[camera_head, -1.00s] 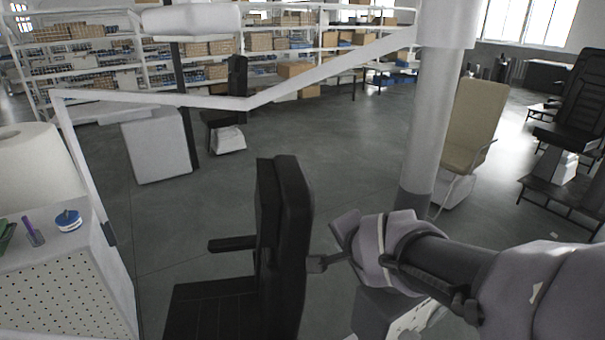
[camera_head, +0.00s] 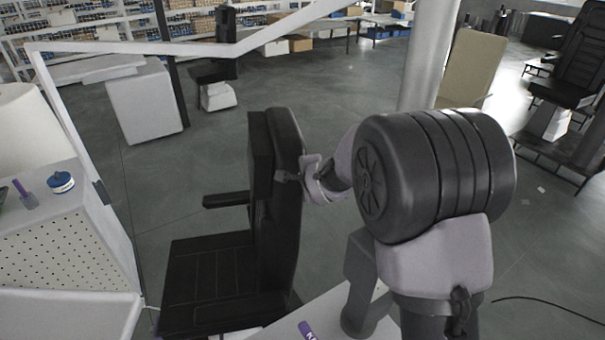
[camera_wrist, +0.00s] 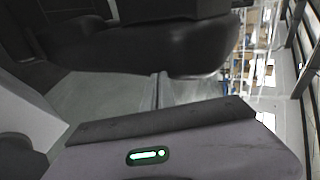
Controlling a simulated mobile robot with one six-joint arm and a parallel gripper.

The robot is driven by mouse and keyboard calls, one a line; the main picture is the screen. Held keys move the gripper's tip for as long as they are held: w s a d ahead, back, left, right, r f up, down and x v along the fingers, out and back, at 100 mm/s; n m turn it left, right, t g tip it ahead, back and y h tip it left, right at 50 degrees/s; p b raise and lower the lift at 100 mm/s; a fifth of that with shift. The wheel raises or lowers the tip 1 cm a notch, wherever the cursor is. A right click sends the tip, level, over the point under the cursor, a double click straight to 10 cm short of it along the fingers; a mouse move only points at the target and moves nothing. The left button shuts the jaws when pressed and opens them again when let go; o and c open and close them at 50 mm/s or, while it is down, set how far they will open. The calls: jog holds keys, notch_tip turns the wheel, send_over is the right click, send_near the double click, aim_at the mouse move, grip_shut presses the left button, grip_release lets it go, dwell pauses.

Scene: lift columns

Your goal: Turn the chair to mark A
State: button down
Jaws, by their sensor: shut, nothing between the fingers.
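A black chair (camera_head: 282,235) with a tall backrest, an armrest and a padded seat is in the lower middle of the head view. Its seat extends to the left and its backrest is on the right. My gripper (camera_head: 285,177) is shut and empty at the right, rear side of the backrest, close to it; I cannot tell if it touches. I see no mark A in either view.
A white perforated cabinet (camera_head: 65,245) stands left of the chair. A white column (camera_head: 428,65) and a beige chair (camera_head: 470,68) stand behind my arm. Another black chair (camera_head: 570,70) is at the far right. Open grey floor (camera_head: 160,180) lies behind the chair.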

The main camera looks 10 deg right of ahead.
jog(key=shift+w+a, duration=0.1)
jog(key=shift+w, duration=0.55)
jog(key=w+p, duration=0.1)
jog(key=p, duration=0.1)
jog(key=w+d+r+p, duration=0.1)
jog(key=p, duration=0.1)
jog(key=w+p, duration=0.1)
jog(key=p, duration=0.2)
jog(key=shift+w+d+r, duration=0.3)
jog(key=shift+r, duration=0.1)
jog(key=w+d+f+p, duration=0.1)
jog(key=w+d+p, duration=0.1)
jog(key=w+p, duration=0.7)
jog(key=p, duration=0.4)
jog(key=shift+p, duration=0.35)
jog(key=shift+d+f, duration=0.1)
jog(key=shift+b, duration=0.35)
